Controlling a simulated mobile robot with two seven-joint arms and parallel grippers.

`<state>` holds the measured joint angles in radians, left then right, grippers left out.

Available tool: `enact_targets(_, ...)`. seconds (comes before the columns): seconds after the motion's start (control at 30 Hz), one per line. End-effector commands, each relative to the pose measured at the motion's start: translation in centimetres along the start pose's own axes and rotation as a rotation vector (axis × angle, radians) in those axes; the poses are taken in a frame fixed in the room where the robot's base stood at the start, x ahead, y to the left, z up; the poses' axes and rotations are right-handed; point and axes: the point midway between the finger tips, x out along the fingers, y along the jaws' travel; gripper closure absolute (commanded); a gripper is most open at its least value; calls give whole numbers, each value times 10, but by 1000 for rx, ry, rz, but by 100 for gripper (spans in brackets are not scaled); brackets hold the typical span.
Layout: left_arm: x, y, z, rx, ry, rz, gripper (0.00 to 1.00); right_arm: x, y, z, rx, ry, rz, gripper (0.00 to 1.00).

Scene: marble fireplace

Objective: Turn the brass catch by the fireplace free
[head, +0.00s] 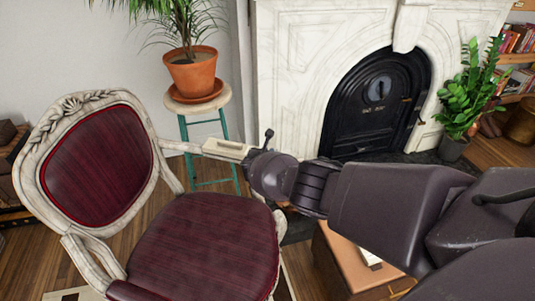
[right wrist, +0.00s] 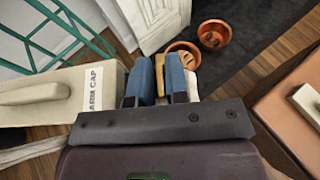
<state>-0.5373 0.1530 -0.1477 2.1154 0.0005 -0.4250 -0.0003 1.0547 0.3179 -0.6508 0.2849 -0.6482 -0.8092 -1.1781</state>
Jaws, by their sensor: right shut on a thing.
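In the right wrist view my right gripper (right wrist: 159,72) has its two blue fingers closed on a small brass-yellow piece (right wrist: 160,66), which looks like the brass catch. Only its upper part shows between the fingers; the rest is hidden by them and the hand. In the head view my right arm reaches in from the right, and its hand hides the catch. The marble fireplace (head: 300,60) with its black arched insert (head: 375,95) stands behind. My left gripper is not in view.
A red upholstered chair (head: 200,245) fills the front left. A potted plant (head: 192,75) stands on a green-legged stool (head: 198,102). A tan case (head: 340,258) lies below my arm. Terracotta pots (right wrist: 214,34) stand beyond the fingers.

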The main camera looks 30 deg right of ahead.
Motion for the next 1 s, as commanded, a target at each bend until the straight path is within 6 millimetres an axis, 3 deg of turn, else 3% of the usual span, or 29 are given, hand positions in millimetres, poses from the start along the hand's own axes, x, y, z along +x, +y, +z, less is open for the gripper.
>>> enact_targets(0.23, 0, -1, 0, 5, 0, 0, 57, 0, -1, -1, 1, 1, -2, 100)
enact_targets(0.27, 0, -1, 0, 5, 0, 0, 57, 0, -1, -1, 1, 1, -1, 82)
enact_targets(0.4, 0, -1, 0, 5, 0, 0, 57, 0, -1, 0, 1, 1, -1, 64)
enact_targets(0.77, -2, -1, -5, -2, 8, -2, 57, -5, 0, 3, 2, -2, 1, 64)
enact_targets(1.0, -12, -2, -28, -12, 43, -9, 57, -35, 2, 10, 7, -5, 5, 64)
